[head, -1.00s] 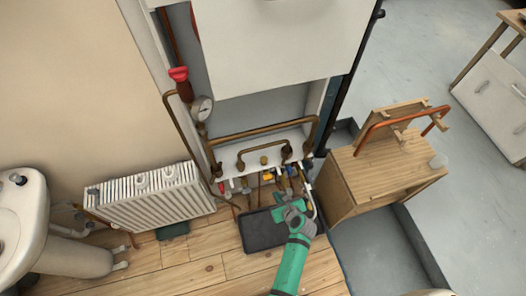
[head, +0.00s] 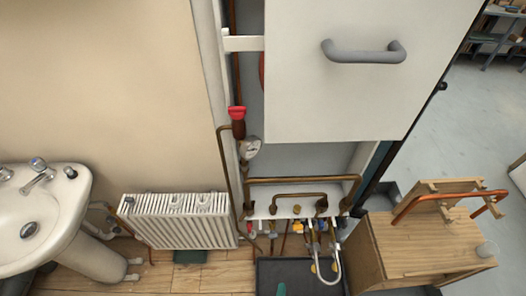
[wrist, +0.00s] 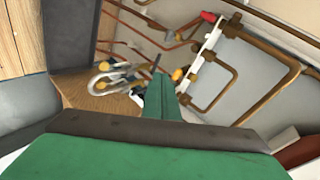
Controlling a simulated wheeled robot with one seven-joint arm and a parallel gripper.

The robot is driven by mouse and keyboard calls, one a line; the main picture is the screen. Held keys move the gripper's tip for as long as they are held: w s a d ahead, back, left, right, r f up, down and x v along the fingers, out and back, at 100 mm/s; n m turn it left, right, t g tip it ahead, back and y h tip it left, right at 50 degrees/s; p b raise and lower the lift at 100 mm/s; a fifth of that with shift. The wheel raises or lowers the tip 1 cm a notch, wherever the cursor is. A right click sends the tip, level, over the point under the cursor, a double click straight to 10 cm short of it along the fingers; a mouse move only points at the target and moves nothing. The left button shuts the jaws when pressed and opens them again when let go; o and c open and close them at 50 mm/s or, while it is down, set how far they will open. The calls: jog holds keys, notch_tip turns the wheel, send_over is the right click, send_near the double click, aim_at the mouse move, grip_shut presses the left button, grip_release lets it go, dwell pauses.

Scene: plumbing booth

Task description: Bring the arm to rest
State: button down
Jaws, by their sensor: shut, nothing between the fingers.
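My gripper (wrist: 160,88) shows in the wrist view as green fingers closed together, with nothing held between them. It points toward the pipework and valves, apart from them as far as I can tell. In the head view only a small green tip of my arm (head: 281,290) shows at the bottom edge, over the dark tray. The rest of my arm is out of that frame.
Copper pipes (head: 300,181) and several valves sit under the white boiler (head: 340,105). A grey looped hose (head: 334,272) hangs over the dark tray (head: 267,272). The radiator (head: 178,221) and basin (head: 70,225) stand left, a wooden cabinet (head: 420,246) right.

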jog(key=s+a+r+n+t, duration=0.1)
jog(key=s+a+r+n, duration=0.1)
jog(key=r+n, duration=0.3)
jog(key=s+a+r+n+t+y, duration=0.1)
jog(key=s+a+r+n, duration=0.1)
jog(key=r+n, duration=0.3)
jog(key=s+a+r+n+t, duration=0.2)
jog(key=s+r+n, duration=0.2)
jog(key=r, duration=0.7)
jog(key=shift+s+r+n+y, duration=0.3)
jog(key=shift+n+y, duration=0.1)
jog(key=shift+n, duration=0.6)
jog(key=shift+a, duration=0.1)
